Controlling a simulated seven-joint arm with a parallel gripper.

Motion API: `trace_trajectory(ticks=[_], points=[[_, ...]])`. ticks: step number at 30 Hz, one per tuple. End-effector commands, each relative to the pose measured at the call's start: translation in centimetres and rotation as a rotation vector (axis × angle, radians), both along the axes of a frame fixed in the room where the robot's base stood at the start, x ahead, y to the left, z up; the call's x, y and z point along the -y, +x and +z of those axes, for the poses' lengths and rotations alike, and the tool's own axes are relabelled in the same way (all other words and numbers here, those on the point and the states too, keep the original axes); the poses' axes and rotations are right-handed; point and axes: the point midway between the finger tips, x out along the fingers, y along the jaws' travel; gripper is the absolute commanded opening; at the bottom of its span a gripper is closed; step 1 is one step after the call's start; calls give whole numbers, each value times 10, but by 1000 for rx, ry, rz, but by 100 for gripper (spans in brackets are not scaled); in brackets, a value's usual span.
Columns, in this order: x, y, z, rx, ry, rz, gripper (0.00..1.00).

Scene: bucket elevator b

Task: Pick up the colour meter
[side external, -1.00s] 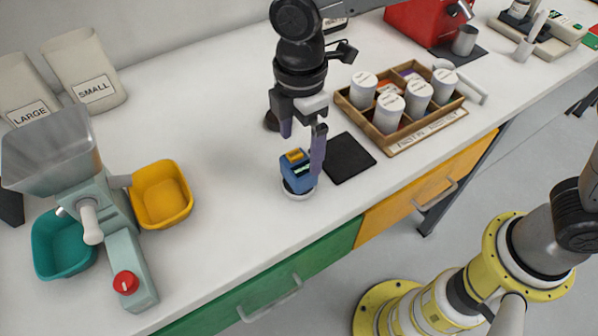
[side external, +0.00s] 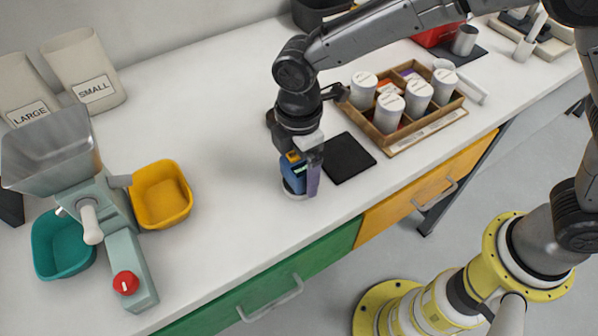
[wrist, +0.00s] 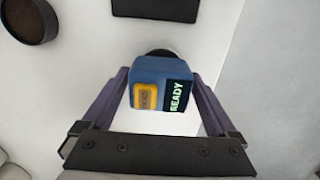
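The colour meter (side external: 291,172) is a blue block with a yellow button and a dark screen, standing upright on a white round base on the white counter. In the wrist view the colour meter (wrist: 160,88) shows a screen reading "READY". My gripper (side external: 300,180) is lowered over it from above, with its purple fingers on either side. In the wrist view the fingers of my gripper (wrist: 160,95) are spread around the meter, and small gaps seem to show beside its body. Its lower part is partly hidden by a finger in the side view.
A black mat (side external: 347,158) lies just right of the meter. A wooden tray (side external: 388,147) with several white jars stands beyond it. A yellow bin (side external: 161,194), a teal bin (side external: 60,245) and a grinder-like machine (side external: 131,262) are at left. The counter between is clear.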

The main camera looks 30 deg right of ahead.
Motion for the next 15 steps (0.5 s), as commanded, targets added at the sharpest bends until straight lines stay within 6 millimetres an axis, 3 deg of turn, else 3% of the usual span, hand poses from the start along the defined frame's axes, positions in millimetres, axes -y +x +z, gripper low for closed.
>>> trace_trajectory(ticks=[2,15], points=[[0,0,0,0,0,0,77],[0,0,1,1,1,0,0]])
